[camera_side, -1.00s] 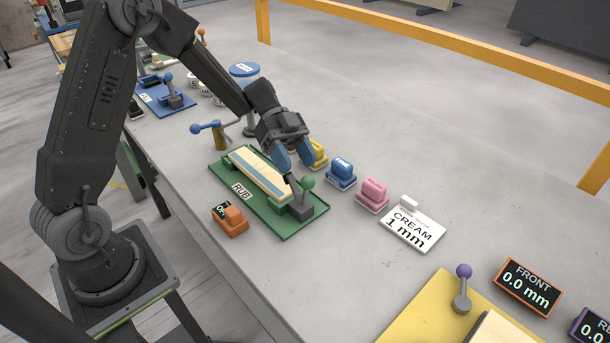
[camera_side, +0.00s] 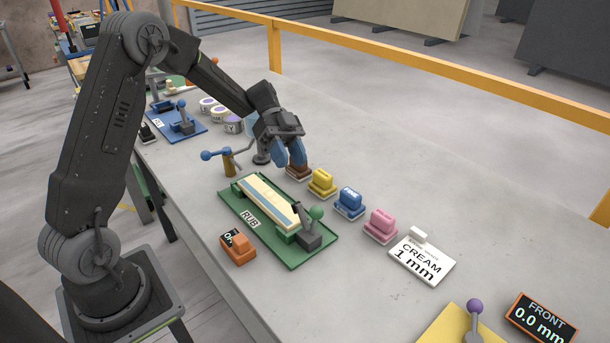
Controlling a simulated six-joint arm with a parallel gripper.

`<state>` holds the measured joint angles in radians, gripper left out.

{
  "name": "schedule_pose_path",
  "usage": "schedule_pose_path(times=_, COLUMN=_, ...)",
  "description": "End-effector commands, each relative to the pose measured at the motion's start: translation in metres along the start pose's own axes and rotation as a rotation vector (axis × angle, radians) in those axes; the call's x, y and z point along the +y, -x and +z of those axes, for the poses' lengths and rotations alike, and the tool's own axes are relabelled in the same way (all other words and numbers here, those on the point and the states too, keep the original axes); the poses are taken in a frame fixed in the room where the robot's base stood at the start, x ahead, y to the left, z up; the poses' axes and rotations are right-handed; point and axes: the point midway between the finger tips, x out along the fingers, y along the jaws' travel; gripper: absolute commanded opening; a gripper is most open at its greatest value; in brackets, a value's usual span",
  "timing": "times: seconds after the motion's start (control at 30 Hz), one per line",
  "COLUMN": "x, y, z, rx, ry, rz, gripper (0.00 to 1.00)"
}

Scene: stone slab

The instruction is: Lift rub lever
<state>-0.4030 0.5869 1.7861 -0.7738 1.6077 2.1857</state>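The green tray marked RUB (camera_side: 282,254) lies on the stone slab, with a pale bar with a blue-grey stripe (camera_side: 268,203) on it. The rub lever (camera_side: 309,239), a dark base with a slanted dark arm and a green ball knob (camera_side: 317,213), stands at the tray's near right end. My gripper (camera_side: 288,157), with blue fingers, hangs pointing down behind the tray, up and left of the lever and apart from it. It overlaps a brown block (camera_side: 298,171) in view. I cannot tell whether they touch or how wide the fingers stand.
Yellow (camera_side: 322,184), blue (camera_side: 349,204) and pink (camera_side: 380,226) blocks continue the row. A blue-knobbed handle (camera_side: 209,155) stands left of my gripper. An orange box (camera_side: 237,248) sits before the tray. A CREAM card (camera_side: 422,257) lies right; open slab lies behind the row.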

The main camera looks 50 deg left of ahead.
Motion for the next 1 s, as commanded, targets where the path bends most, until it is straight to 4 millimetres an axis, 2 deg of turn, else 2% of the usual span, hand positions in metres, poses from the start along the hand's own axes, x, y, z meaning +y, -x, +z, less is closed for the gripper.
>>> schedule_pose_path(times=0.03, x=0.0, y=-0.007, z=-0.005, rx=-0.039, ry=0.042, rz=0.025, gripper=0.34)
schedule_pose_path(times=0.23, x=0.001, y=-0.046, z=-0.026, rx=-0.313, ry=0.356, rz=0.099, gripper=0.15)
schedule_pose_path(times=0.4, x=0.004, y=-0.076, z=-0.044, rx=-0.586, ry=0.633, rz=0.03, gripper=0.0)
schedule_pose_path(times=0.47, x=0.005, y=-0.085, z=-0.05, rx=-0.676, ry=0.721, rz=-0.026, gripper=0.0)
schedule_pose_path(times=0.6, x=0.006, y=-0.105, z=-0.067, rx=-0.855, ry=0.906, rz=-0.217, gripper=0.0)
schedule_pose_path(times=0.73, x=0.008, y=-0.122, z=-0.086, rx=-0.961, ry=1.048, rz=-0.46, gripper=0.0)
schedule_pose_path(times=0.87, x=0.009, y=-0.139, z=-0.107, rx=-0.99, ry=1.161, rz=-0.746, gripper=0.0)
schedule_pose_path(times=1.0, x=0.011, y=-0.154, z=-0.131, rx=-0.929, ry=1.246, rz=-1.041, gripper=0.0)
